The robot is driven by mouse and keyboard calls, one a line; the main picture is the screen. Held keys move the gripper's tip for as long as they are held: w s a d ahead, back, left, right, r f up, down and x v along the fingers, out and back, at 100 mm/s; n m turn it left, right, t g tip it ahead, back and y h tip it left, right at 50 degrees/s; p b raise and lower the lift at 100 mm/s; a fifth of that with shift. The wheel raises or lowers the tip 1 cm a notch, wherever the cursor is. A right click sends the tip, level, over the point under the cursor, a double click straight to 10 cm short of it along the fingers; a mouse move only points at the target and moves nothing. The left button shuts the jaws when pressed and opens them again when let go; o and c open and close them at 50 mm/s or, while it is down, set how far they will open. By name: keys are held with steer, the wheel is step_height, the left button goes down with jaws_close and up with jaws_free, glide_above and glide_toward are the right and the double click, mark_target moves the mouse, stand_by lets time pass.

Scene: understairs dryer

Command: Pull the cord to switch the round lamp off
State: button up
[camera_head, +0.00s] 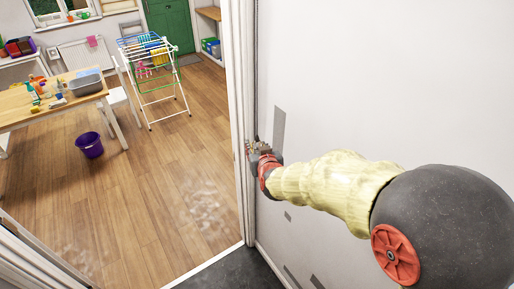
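My gripper (257,148) is at the far end of my arm, close beside the white door frame and the wall at the middle of the view. It is small and partly hidden by my own wrist, so I cannot tell whether its fingers are open or shut, or whether they touch anything. I see no round lamp and no cord in this view.
A doorway opens onto a wooden floor (165,185) with shiny patches. Beyond stand a table (25,112), a purple bucket (89,145), a drying rack (157,95) and a green door (170,24). A white wall (400,80) fills the right.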

steer(key=o, duration=0.4)
steer(key=shift+c, duration=0.2)
steer(key=shift+r, duration=0.1)
steer(key=v, duration=1.2)
